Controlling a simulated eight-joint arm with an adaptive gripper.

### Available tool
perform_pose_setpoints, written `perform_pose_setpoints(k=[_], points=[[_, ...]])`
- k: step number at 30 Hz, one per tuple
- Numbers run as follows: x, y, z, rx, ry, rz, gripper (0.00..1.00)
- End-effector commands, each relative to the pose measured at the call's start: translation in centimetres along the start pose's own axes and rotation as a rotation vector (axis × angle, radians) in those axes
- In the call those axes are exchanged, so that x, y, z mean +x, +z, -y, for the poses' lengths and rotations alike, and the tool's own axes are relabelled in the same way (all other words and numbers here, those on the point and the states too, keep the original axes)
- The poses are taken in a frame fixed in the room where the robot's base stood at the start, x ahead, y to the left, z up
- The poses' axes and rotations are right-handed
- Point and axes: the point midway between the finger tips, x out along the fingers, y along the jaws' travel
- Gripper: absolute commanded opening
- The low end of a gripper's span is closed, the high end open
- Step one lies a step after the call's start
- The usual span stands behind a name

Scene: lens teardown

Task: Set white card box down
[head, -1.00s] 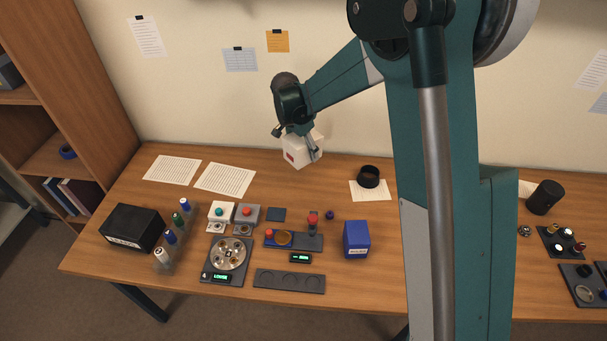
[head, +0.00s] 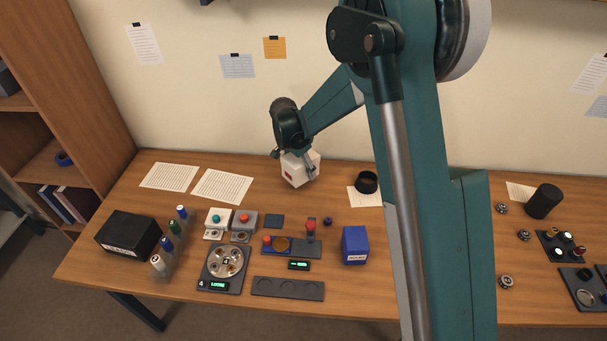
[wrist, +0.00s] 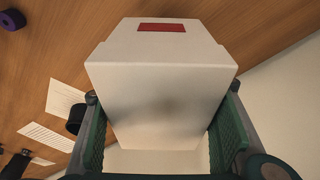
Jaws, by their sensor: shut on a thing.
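The white card box (head: 299,169) with a red label is at the back of the table, near the wall, in the head view. In the wrist view the white card box (wrist: 160,80) fills the middle, its red label toward the top. My gripper (head: 295,154) is shut on it, with a finger on each side in the wrist view. The box looks slightly tilted in the head view. It is at or just above the table top (head: 270,190); I cannot tell whether it touches.
Printed sheets (head: 222,187) lie left of the box. A black ring (head: 367,182) on a paper stands to its right. A blue box (head: 355,245), a black box (head: 129,231) and several devices fill the front.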

Motion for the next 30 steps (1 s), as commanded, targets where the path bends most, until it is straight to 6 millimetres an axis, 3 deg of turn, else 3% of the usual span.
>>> perform_pose_setpoints(k=[9,25,26,28,30], points=[[3.0,0.8,0.0,0.000,0.000,0.000,0.38],[3.7,1.0,0.0,0.000,0.000,0.000,0.38],[3.6,1.0,0.0,0.000,0.000,0.000,0.58],[3.6,1.0,0.0,0.000,0.000,0.000,0.68],[3.6,1.0,0.0,0.000,0.000,0.000,0.69]])
